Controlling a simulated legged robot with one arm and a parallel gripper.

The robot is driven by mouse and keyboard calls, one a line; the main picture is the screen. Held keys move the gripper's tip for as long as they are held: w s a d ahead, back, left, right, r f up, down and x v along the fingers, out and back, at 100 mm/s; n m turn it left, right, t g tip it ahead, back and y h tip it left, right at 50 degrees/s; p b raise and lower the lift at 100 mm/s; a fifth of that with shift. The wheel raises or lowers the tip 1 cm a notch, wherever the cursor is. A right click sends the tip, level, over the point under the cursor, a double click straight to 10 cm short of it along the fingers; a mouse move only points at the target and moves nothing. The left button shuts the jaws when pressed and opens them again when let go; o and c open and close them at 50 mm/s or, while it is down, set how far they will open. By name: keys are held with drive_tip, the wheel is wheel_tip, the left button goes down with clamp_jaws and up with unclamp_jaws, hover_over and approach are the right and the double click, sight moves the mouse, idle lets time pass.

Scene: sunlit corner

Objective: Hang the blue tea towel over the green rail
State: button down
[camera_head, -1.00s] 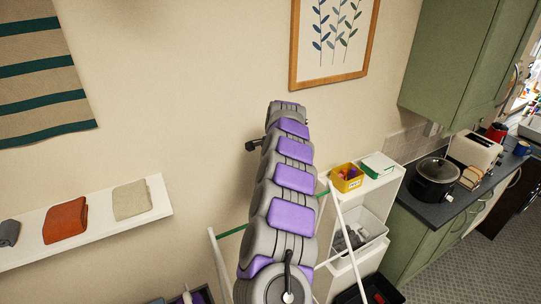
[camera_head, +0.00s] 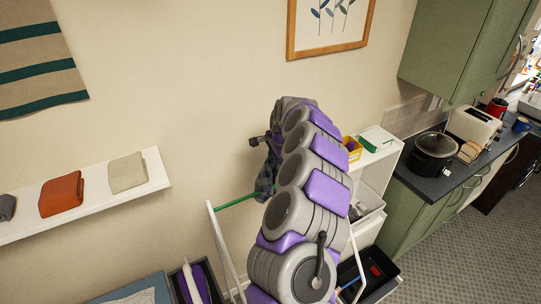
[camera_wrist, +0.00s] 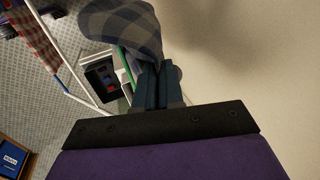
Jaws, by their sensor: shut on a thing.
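The blue tea towel (camera_wrist: 122,24) is a blue-grey and white checked cloth, bunched at my fingertips in the wrist view. My gripper (camera_wrist: 157,72) is shut on it. In the head view a dark strip of the towel (camera_head: 266,177) hangs to the left of my arm, its lower end by the green rail (camera_head: 238,201). The rail is the green bar of a white frame. In the wrist view a short piece of the green rail (camera_wrist: 124,60) shows beside the towel. I cannot tell whether they touch. My arm hides the rail's right part.
A red checked cloth (camera_wrist: 34,38) hangs on the frame in the wrist view. A white shelf (camera_head: 84,203) with folded cloths is on the wall at left. A white shelf unit (camera_head: 374,172) stands right of my arm, near the counter with a black cooker (camera_head: 434,153).

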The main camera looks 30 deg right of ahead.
drive_tip(key=s+f+t+b, duration=0.6)
drive_tip(key=s+f+b, duration=0.5)
drive_tip(key=b, duration=2)
drive_tip(key=shift+s+a+f, duration=0.15)
drive_tip(key=shift+a+f, duration=0.25)
drive_tip(key=shift+f, duration=1.45)
drive_tip(key=c, duration=1.2)
unclamp_jaws()
drive_tip(key=shift+o, duration=0.5)
drive_tip(key=o, duration=0.5)
